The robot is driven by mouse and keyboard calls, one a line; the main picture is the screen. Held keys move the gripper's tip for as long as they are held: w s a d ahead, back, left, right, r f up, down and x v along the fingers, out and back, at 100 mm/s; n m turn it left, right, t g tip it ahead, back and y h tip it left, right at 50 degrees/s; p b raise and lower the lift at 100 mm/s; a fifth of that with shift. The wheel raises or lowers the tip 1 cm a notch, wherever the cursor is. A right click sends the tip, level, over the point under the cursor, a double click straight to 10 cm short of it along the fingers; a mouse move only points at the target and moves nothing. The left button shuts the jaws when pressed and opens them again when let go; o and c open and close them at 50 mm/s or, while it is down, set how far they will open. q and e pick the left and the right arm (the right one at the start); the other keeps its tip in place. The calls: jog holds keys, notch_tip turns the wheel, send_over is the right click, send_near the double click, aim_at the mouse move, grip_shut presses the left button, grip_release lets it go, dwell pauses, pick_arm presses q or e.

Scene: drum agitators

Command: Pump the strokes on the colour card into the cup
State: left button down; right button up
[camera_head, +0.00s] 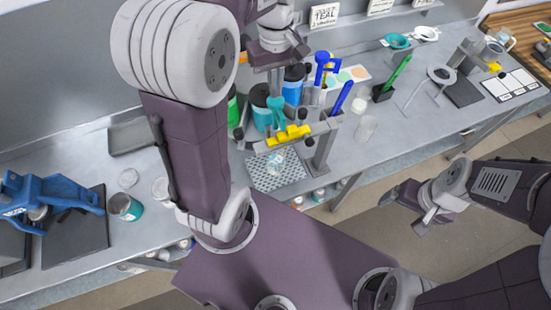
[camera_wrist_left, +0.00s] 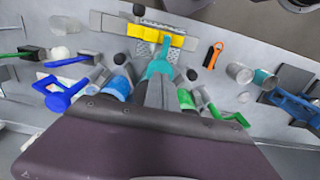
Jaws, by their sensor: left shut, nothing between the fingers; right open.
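My left gripper (camera_head: 275,92) is shut and empty, pointing down just above the teal pump head (camera_head: 275,110). In the left wrist view, the left gripper (camera_wrist_left: 160,82) is close behind the teal pump head (camera_wrist_left: 160,58); I cannot tell whether they touch. A clear cup (camera_head: 276,162) stands on the perforated drip tray (camera_head: 268,178), below the yellow bracket (camera_head: 290,135). The colour card (camera_head: 345,78) with coloured dots lies behind the pumps, partly hidden. Blue pumps (camera_head: 341,97) and a green can (camera_head: 232,110) are beside the teal can (camera_head: 260,104). My right gripper (camera_head: 410,205) is open, away from the bench.
A small sign reading TEAL (camera_head: 325,15) stands at the back. A clear jar (camera_head: 365,128) stands right of the pump stand. A blue clamp-like device (camera_head: 50,195) and a teal-labelled can (camera_head: 126,208) are at the left. An orange-handled tool (camera_wrist_left: 213,55) shows in the wrist view.

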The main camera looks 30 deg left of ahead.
dwell(0.7)
pick_arm(q)
jog(key=shift+f+b, duration=1.85)
jog(key=shift+f, duration=0.45)
jog(key=shift+r, duration=0.15)
jog(key=shift+r+p, duration=2.2)
jog(key=shift+p, duration=0.1)
notch_tip(320, 180, up, 6)
jog(key=p, duration=0.6)
